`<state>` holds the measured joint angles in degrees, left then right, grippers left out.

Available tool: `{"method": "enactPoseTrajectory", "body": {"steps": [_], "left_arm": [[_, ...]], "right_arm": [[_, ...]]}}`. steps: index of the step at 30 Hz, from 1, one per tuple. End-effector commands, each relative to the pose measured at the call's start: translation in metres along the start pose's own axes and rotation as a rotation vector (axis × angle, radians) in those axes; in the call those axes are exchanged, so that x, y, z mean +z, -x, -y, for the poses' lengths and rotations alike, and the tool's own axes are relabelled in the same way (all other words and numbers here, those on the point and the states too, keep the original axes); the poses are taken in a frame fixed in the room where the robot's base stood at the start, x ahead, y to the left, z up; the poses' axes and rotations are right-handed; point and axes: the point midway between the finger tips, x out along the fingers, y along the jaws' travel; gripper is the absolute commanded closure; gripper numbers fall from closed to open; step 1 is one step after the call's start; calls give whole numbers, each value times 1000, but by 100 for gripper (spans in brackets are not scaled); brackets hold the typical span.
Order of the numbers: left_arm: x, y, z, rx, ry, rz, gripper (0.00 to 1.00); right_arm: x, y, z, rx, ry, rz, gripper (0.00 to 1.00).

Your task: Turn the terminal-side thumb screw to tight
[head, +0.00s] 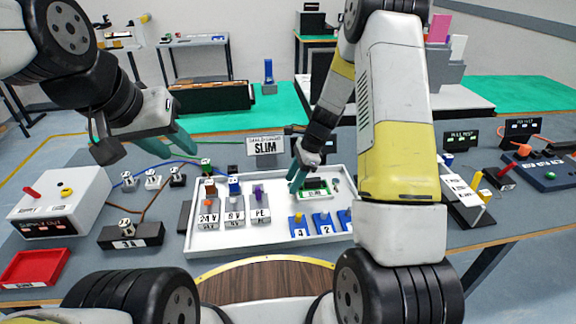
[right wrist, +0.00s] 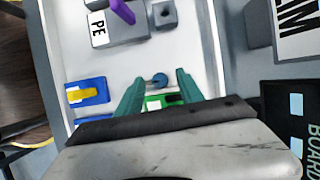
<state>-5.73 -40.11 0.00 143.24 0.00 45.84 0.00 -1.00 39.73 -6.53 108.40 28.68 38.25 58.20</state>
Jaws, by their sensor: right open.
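A green board (right wrist: 158,101) lies nearer, partly hidden by the gripper. In the head view my right gripper (head: 295,180) reaches down beside the green board (head: 315,190); contact cannot be told. My left gripper (head: 180,138) hangs above the left table side, away from the tray; its finger gap is unclear.
The white tray (head: 250,246) also holds grey blocks marked 24V, 0V and PE (head: 260,214), and blue blocks with yellow levers (head: 298,226). A SLIM sign (head: 265,146) stands behind it. A grey power box (head: 60,203) and red bin (head: 35,268) are at left.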

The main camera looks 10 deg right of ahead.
Motion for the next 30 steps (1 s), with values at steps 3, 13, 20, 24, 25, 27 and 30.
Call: {"method": "enactPoseTrajectory", "body": {"steps": [3, 13, 20, 24, 25, 27, 30], "left_arm": [[0, 0, 0, 0, 0, 0, 64], [0, 0, 0, 0, 0, 0, 64], [0, 0, 0, 0, 0, 0, 64], [0, 0, 0, 0, 0, 0, 64], [0, 0, 0, 0, 0, 0, 64], [0, 0, 0, 0, 0, 0, 64], [0, 0, 0, 0, 0, 0, 64]], "right_arm": [[0, 0, 0, -1, 0, 0, 56], [0, 0, 0, -1, 1, 0, 99], [0, 0, 0, 0, 5, 0, 100], [0, 0, 1, 9, 28, 0, 100], [0, 0, 1, 13, 37, 0, 100], [0, 0, 1, 24, 64, 0, 100], [0, 0, 2, 46, 117, 0, 100]]}}
